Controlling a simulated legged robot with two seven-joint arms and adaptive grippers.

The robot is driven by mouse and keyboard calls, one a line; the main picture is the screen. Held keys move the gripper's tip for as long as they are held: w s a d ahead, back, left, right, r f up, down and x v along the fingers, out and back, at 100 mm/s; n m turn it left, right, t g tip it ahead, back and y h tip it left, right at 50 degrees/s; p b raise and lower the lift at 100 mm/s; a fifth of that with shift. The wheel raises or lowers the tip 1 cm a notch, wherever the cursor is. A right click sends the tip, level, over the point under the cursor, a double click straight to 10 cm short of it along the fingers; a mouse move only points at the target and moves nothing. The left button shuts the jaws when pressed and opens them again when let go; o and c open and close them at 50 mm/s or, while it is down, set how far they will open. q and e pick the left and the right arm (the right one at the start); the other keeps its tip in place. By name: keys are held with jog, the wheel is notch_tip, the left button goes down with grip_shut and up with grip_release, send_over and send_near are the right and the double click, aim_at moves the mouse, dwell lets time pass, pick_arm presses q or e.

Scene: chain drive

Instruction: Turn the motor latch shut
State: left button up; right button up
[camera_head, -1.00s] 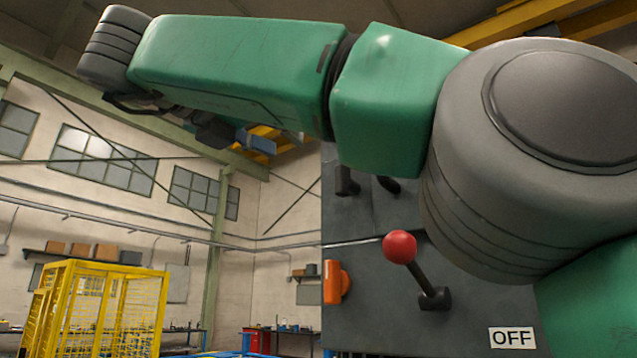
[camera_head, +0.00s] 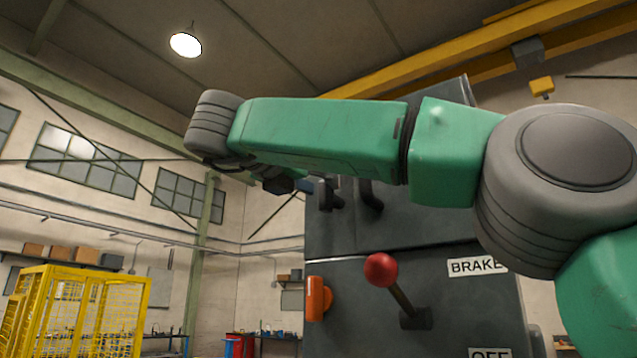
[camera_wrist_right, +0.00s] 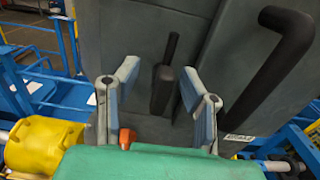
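A dark upright handle, which looks like the motor latch (camera_wrist_right: 164,90), stands on the grey machine face in the right wrist view. My right gripper (camera_wrist_right: 152,88) is open, with one blue-padded finger on each side of the handle. Gaps show between handle and fingers; I cannot tell how deep it sits between them. In the head view my right gripper (camera_head: 306,187) is small and partly hidden by my green arm, near the dark handle (camera_head: 329,195) at the cabinet's left edge. My left gripper is not in view.
The grey cabinet (camera_head: 345,260) carries a red-knobbed lever (camera_head: 381,270), a BRAKE label (camera_head: 476,266) and an orange handle (camera_head: 317,298). A thick black bar handle (camera_wrist_right: 268,70) stands right of the fingers. A yellow cage (camera_head: 85,310) stands at left.

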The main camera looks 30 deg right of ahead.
jog(key=shift+d, duration=0.35)
jog(key=shift+c, duration=1.2)
jog(key=shift+d+f, duration=0.1)
jog(key=shift+d, duration=0.3)
grip_shut()
jog(key=shift+d, duration=0.2)
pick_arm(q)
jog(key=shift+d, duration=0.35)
pick_arm(e)
jog(key=shift+a, duration=0.15)
jog(key=shift+f, duration=0.1)
